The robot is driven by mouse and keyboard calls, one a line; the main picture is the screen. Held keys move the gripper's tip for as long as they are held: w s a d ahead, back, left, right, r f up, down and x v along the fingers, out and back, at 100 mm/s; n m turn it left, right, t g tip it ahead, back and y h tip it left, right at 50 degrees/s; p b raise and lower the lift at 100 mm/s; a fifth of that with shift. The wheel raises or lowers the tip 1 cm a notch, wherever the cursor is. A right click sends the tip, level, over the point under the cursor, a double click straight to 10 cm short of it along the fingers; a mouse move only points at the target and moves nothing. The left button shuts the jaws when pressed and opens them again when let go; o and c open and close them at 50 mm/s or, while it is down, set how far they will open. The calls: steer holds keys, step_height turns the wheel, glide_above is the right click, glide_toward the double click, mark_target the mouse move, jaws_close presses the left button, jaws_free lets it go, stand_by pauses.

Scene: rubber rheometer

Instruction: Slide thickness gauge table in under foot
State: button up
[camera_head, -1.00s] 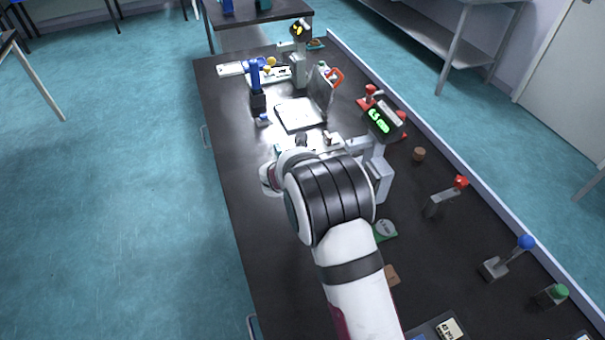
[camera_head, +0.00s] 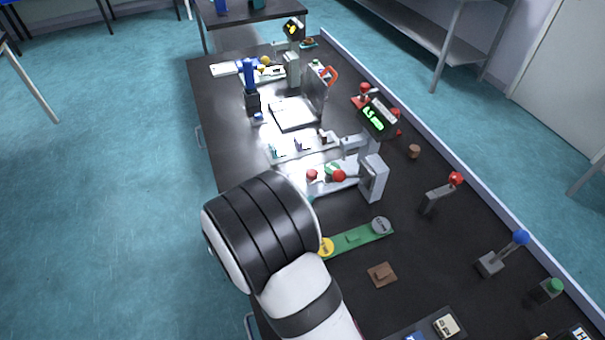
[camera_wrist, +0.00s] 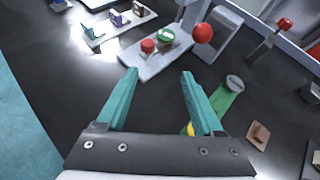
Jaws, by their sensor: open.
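The pale gauge table (camera_head: 335,184) lies on the bench in front of a grey gauge column (camera_head: 374,178). On it are a red knob (camera_head: 312,174) and a green disc (camera_head: 332,168). A red ball (camera_head: 339,176) shows near the column. In the wrist view the table (camera_wrist: 150,68) is beyond my fingertips, with the column (camera_wrist: 219,32) to its right. My gripper (camera_wrist: 161,72) has two teal fingers, spread wide with nothing between them. In the head view my arm hides it. I cannot make out the gauge foot clearly.
A 6.5 mm display (camera_head: 376,118) stands behind the column. A white sample board (camera_head: 290,150) lies beyond the table. A green strip (camera_head: 352,239) with round ends and a brown block (camera_head: 382,274) lie nearer. Lever stands (camera_head: 490,263) line the right side.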

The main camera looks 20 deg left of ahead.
steer(key=s+f+t, duration=0.1)
steer(key=y, duration=0.1)
glide_toward(312, 174)
steer(key=x, duration=0.9)
steer(key=shift+a, duration=0.1)
jaws_close()
stand_by(0.9)
